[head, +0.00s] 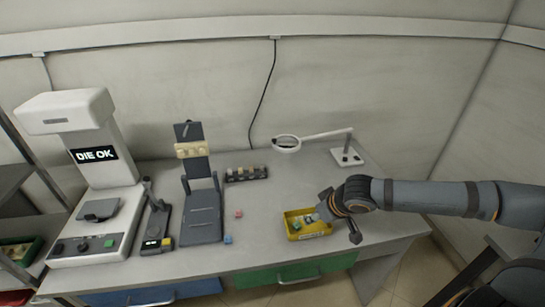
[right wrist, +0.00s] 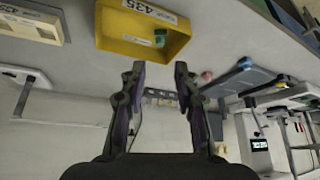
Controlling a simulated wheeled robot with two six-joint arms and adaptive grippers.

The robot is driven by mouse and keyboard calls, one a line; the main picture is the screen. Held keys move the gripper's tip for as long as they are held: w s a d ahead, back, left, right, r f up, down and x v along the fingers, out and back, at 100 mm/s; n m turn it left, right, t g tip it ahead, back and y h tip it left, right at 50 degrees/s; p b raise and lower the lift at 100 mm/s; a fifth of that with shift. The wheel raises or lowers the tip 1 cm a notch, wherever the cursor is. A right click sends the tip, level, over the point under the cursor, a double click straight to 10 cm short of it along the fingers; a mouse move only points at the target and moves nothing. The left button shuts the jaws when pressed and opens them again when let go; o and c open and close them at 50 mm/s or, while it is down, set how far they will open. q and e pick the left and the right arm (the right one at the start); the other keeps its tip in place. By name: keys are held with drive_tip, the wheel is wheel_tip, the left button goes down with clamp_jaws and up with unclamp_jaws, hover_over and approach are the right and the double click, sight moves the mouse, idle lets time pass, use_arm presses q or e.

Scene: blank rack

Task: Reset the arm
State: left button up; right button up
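My right arm (head: 430,197) comes in from the right in the head view. Its gripper (head: 324,208) is low over the right end of a yellow bin (head: 309,236), partly covering it. The bin holds a few small pieces. In the right wrist view the gripper's two fingers (right wrist: 160,68) are apart with nothing between them. The yellow bin also shows there (right wrist: 125,46), just beyond the fingertips, with a green piece (right wrist: 160,37) in it. My left gripper is in neither view.
A white machine (head: 110,150) reading "DIE OK" and a dark press fixture (head: 203,220) stand left on the grey table. A pink cube (head: 238,213) and a blue cube (head: 228,239) lie mid-table. A dark rack (head: 233,177) and a magnifier (head: 287,145) are behind. The table's right front corner is clear.

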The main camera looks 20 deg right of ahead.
drive_tip(key=s+a+f+g+h, duration=0.2)
drive_tip(key=s+a+f, duration=0.5)
drive_tip(key=s+f, duration=0.45)
drive_tip(key=s+d+f+m+g, duration=0.1)
drive_tip(key=s+f, duration=0.2)
drive_tip(key=f, duration=1.1)
drive_tip(key=s+d+f+g, duration=0.1)
drive_tip(key=s+d+f, duration=0.15)
drive_tip(key=f, duration=1.05)
drive_tip(key=s+f, duration=1.4)
drive_tip(key=s, duration=0.3)
drive_tip(key=shift+s+g, duration=0.25)
drive_tip(key=shift+g, duration=0.15)
